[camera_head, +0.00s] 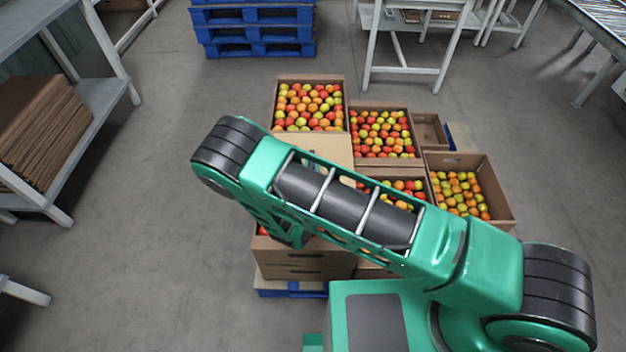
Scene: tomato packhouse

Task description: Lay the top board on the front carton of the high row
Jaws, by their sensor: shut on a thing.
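A pale, flat board (322,147) shows above my arm, just in front of the open back carton (310,80) of the left row. My arm hides much of it, so I cannot tell whether it rests on a carton or is held above one. The front carton (305,262) of this row is mostly under my arm; a few red tomatoes (263,230) show at its left edge. My gripper is hidden below my arm, so its hold on anything is not visible.
Open tomato cartons (381,132) stand to the right, one (487,215) at the far right, near a smaller empty-looking box (430,130). A shelf (100,97) with stacked flat cardboard (40,135) stands left. Floor between is clear.

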